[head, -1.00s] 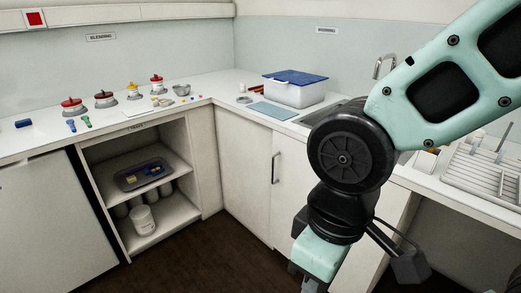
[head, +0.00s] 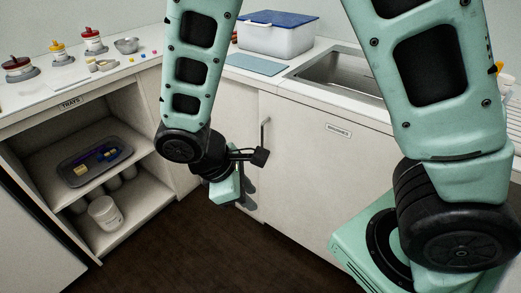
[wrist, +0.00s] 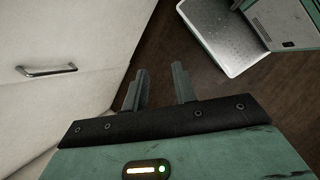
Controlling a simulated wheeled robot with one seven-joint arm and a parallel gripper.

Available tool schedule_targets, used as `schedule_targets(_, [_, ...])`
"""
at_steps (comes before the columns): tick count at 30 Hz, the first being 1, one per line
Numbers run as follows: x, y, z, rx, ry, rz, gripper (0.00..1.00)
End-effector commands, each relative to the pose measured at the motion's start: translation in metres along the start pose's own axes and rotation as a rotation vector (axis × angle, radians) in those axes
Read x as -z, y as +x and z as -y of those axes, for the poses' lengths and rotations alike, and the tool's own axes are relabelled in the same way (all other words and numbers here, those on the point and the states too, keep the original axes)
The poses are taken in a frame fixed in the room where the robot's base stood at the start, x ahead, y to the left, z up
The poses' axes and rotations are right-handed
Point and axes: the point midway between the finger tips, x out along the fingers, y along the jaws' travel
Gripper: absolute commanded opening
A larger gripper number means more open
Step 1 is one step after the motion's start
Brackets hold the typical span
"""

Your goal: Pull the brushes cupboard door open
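The brushes cupboard door (head: 318,185) is a flat cream panel under the sink counter, with a small "BRUSHES" label (head: 338,130) near its top. It looks shut. Its upright metal bar handle (head: 264,132) is at the door's upper left edge. A bar handle (wrist: 47,71) on a cream panel also shows at the left of the wrist view. My gripper (head: 249,192) hangs in front of the cupboard fronts, lower than the handle. In the wrist view my gripper's (wrist: 160,88) two fingers stand apart with nothing between them, and the handle is off to their left.
The open trays cupboard (head: 69,105) at left holds a grey tray (head: 80,172) and a white tub (head: 105,213). A white bin with a blue lid (head: 270,38) and a sink (head: 345,75) are on the counter. Dark floor (head: 200,250) is clear before the cupboards.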

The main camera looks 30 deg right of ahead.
Motion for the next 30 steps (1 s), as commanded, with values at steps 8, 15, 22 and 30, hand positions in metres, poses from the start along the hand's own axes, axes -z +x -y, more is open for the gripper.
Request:
schedule_targets(8, [0.040,0.130,-0.091,-0.344,-0.304,0.426,0.27])
schedule_targets(15, [0.071,0.162,-0.168,-0.673,-0.548,0.775,0.27])
schedule_targets(22, [0.095,0.154,-0.198,-0.840,-0.661,0.940,0.27])
schedule_targets(30, [0.085,0.161,-0.224,-0.855,-0.671,0.960,0.27])
